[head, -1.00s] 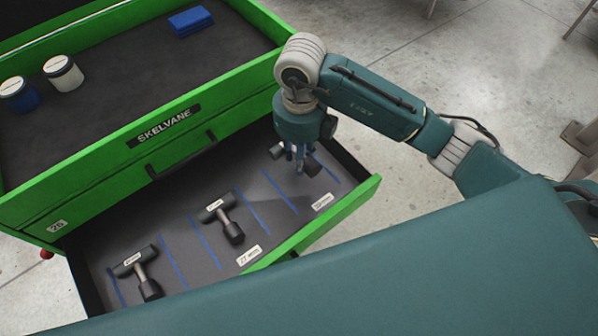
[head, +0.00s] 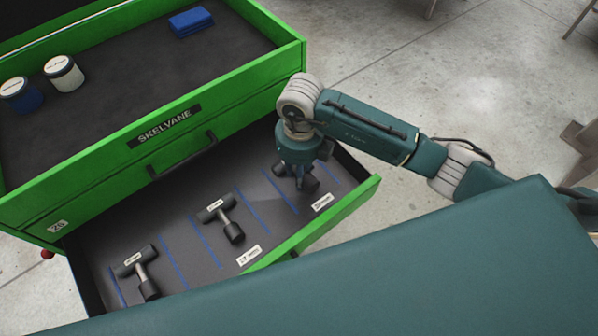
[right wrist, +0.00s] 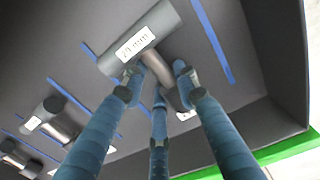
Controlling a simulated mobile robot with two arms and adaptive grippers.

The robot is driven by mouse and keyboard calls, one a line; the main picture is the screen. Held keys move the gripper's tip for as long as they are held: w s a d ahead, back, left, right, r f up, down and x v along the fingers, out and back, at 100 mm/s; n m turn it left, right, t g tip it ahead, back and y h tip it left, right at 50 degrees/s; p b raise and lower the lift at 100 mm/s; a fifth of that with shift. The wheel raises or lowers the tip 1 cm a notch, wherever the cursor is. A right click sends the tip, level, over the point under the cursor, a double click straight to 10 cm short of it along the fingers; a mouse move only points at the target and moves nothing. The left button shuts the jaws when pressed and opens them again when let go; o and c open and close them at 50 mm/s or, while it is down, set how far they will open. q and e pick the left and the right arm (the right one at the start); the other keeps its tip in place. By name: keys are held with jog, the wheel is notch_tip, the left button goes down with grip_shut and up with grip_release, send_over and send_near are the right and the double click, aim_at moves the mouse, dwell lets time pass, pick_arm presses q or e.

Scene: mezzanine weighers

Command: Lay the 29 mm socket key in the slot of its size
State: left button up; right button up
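The 29 mm socket key (right wrist: 165,28) is a dark T-shaped tool with a white label on its crossbar. In the right wrist view my right gripper (right wrist: 157,82) has its blue fingers around the key's shaft, below the crossbar, and appears closed on it. In the head view this gripper (head: 299,184) is low in the open drawer's right part; the key's dark socket end (head: 309,183) shows beside the fingers. Whether the key touches the floor is unclear. A white slot label (head: 322,202) lies just in front of it. My left gripper is out of view.
The open drawer (head: 195,262) has blue divider lines. Two other T-shaped keys, one in the middle (head: 217,208) and one at the left (head: 134,262), lie in it. A slot label (head: 249,255) lies between. The green drawer front (head: 340,215) borders the near side.

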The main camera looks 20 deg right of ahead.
jog(key=o, duration=0.4)
jog(key=shift+c, duration=0.2)
notch_tip(320, 180, up, 12)
jog(key=shift+r+b, duration=0.15)
jog(key=shift+b, duration=0.2)
jog(key=shift+d, duration=0.1)
